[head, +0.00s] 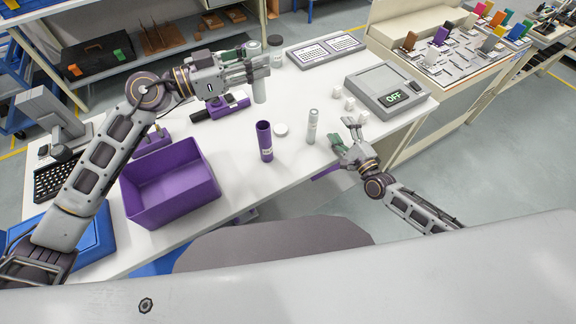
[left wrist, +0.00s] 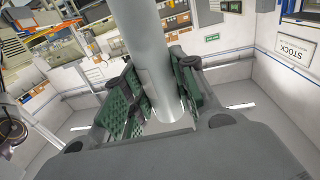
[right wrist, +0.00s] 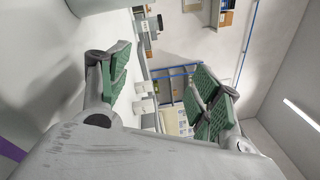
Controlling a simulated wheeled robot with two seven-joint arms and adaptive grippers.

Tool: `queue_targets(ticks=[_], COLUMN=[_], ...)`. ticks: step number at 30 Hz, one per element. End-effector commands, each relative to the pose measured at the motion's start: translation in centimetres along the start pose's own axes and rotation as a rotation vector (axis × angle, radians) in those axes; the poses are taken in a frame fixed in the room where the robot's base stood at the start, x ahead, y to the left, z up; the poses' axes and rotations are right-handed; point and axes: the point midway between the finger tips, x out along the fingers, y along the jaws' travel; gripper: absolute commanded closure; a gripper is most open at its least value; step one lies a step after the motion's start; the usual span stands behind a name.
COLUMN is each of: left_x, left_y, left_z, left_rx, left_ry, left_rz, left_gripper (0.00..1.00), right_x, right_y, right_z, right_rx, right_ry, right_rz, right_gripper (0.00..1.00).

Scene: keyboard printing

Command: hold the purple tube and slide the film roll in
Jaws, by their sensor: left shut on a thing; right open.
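My left gripper (head: 262,68) is shut on the film roll (head: 260,91), a plain light grey cylinder, upright at the back of the table. In the left wrist view the film roll (left wrist: 145,55) stands between the green finger pads. The purple tube (head: 265,142) stands upright on the white table, its dark open end up, nearer the front and apart from both grippers. My right gripper (head: 349,132) is open and empty at the table's right front edge. Its green pads are wide apart in the right wrist view (right wrist: 163,90).
A grey labelled tube (head: 312,127) stands between the purple tube and my right gripper. A white cap (head: 281,129) lies beside the purple tube. A purple bin (head: 172,206) is at the left. Several white cubes (head: 349,103) and a grey scale (head: 385,88) are at the right.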

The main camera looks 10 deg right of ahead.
Motion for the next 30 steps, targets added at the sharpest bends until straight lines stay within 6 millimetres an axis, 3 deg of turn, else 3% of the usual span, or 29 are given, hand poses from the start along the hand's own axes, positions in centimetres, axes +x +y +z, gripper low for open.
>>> queue_targets(ticks=[9, 18, 24, 30], left_x=[0.0, 0.0, 0.0, 0.0], left_y=[0.0, 0.0, 0.0, 0.0], left_z=[0.0, 0.0, 0.0, 0.0], left_rx=[0.000, 0.000, 0.000, 0.000], left_ry=[0.000, 0.000, 0.000, 0.000], left_rz=[0.000, 0.000, 0.000, 0.000], left_gripper=[0.96, 0.96, 0.96, 0.96], right_x=[-2.4, -4.8, -5.6, -5.7], right_y=[5.2, 7.6, 7.9, 8.0], right_z=[10.1, 18.9, 21.5, 21.9], right_rx=[0.529, 0.977, 1.117, 1.138], right_ry=[-0.035, -0.046, -0.046, -0.045], right_rz=[0.105, 0.207, 0.241, 0.246], right_gripper=[0.36, 0.36, 0.36, 0.36])
